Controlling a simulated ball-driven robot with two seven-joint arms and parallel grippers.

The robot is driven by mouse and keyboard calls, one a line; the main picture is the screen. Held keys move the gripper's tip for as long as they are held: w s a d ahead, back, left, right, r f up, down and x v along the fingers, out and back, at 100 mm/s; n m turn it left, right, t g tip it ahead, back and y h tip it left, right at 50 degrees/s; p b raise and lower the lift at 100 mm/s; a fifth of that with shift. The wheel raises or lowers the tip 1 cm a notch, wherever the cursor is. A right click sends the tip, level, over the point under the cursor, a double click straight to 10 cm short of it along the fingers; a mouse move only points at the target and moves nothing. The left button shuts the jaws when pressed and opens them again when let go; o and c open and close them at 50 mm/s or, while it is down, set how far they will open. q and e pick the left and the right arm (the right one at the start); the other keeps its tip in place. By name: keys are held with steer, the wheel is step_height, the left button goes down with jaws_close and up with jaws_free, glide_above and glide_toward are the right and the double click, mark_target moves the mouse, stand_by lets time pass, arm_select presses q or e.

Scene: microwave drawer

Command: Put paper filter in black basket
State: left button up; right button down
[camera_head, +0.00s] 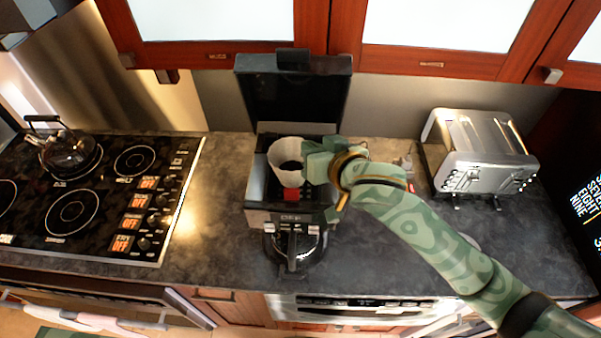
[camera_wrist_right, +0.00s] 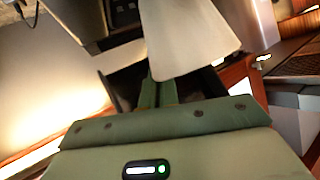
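The white paper filter (camera_head: 286,178), a cone-shaped cup open at the top, is over the open top of the black coffee maker (camera_head: 258,217). My right gripper (camera_head: 306,166) comes in from the right at the filter's rim. In the right wrist view its two fingers (camera_wrist_right: 158,92) are close together on the edge of the filter (camera_wrist_right: 185,40). The black basket is inside the coffee maker's top, mostly hidden by the filter and gripper. I cannot tell whether the filter touches it. My left gripper is not in view.
The coffee maker's raised lid (camera_head: 295,95) stands behind the filter. A glass carafe (camera_head: 295,250) sits below. A silver toaster (camera_head: 478,150) is at the right; a stove (camera_head: 95,195) with a kettle (camera_head: 68,150) is at the left. Counter (camera_head: 222,190) left of the coffee maker is clear.

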step_height(320, 180, down, 6)
steer(key=shift+f, duration=0.3)
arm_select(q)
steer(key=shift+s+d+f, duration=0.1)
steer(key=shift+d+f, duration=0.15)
arm_select(e)
steer(key=shift+s+d, duration=0.1)
steer(key=c, duration=1.9)
jaws_free()
steer(key=shift+c, duration=0.2)
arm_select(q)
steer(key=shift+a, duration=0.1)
arm_select(e)
steer(key=v, duration=1.2)
